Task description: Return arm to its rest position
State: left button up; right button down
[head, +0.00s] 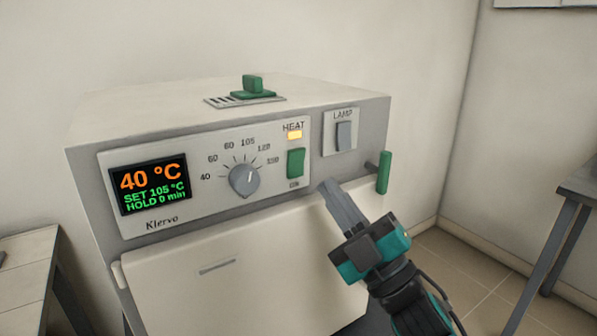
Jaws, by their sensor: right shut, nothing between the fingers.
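My right gripper (329,190) is shut and empty. Its fingertips are in front of the furnace's front face, just right of and below the green heat switch (296,163); I cannot tell whether they touch the furnace. My right arm comes in from the bottom right. The furnace (240,95) is a white and grey box. Its display (150,186) reads 40 °C, SET 105 °C, HOLD 0 min. The heat lamp (294,135) glows yellow. The dial (244,180) points up and slightly right. My left gripper is not in view.
The furnace door (190,285) is shut below the panel. A green handle (384,172) sticks out at the right side, close to my right gripper. A lamp switch (344,136) and a green top vent slider (252,88) also show. Tables stand at the left (25,265) and right (580,185).

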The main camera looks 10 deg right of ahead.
notch_tip(320, 180, down, 17)
jog(key=s+d+m+g+h+p, duration=0.1)
jog(key=d+m+g+h+p, duration=0.25)
jog(key=m+h, duration=0.6)
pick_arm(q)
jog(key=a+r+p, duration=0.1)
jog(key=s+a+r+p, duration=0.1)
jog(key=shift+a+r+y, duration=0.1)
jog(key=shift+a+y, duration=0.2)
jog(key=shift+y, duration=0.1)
pick_arm(e)
jog(key=s+f+m+g+h, duration=0.1)
jog(key=s+f+m+g, duration=0.5)
jog(key=s+f, duration=0.7)
notch_tip(320, 180, down, 4)
jog(key=shift+s+a+r+g, duration=0.1)
jog(key=shift+s+a+g, duration=0.2)
jog(key=shift+g, duration=0.65)
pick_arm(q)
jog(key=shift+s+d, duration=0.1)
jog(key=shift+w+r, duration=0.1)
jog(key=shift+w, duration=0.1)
